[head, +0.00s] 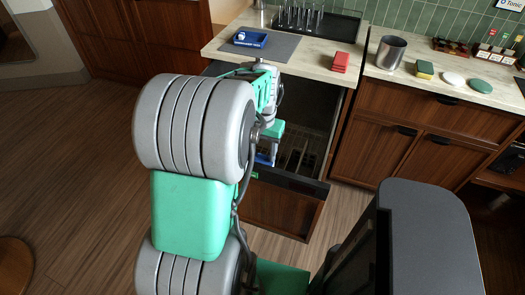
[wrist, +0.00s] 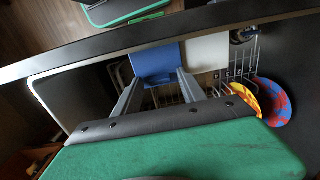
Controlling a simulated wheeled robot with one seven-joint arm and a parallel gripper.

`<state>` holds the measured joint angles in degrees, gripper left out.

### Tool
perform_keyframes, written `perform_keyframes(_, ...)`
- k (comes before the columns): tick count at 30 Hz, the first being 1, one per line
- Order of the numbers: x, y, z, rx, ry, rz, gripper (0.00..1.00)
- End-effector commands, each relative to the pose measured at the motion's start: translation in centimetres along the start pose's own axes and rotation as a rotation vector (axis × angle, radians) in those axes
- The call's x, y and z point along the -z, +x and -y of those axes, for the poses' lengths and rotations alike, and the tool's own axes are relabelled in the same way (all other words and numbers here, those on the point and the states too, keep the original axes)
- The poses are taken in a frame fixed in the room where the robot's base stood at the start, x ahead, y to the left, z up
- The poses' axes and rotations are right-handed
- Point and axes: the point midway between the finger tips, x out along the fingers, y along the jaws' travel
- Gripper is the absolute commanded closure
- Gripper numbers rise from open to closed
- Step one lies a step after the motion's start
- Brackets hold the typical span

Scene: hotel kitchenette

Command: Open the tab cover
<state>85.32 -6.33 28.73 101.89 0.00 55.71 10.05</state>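A blue flap (wrist: 155,62), which looks like the tab cover, sits beside a white panel (wrist: 207,52) just inside the dark rim of a pulled-out dishwasher drawer. My gripper (wrist: 158,82) points down into the drawer with its two fingers spread apart, one near each side of the blue flap's lower part. I cannot tell whether the fingertips touch it. In the head view my gripper (head: 266,155) is at the drawer's left end, with a bit of blue (head: 264,160) showing at its tips. The flap's hinge and catch are hidden.
The drawer front (head: 290,181) stands out from the cabinets. Inside are a wire rack (wrist: 232,75), an orange plate (wrist: 245,95) and a red-blue plate (wrist: 272,103). The floor at left is free.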

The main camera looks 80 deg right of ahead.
Motion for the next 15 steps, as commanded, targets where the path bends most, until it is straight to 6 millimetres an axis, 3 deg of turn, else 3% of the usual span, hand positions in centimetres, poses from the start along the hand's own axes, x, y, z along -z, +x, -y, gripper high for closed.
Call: perform_keyframes(15, 0.0, -0.04, 0.01, 0.0, 0.0, 0.0, 0.95)
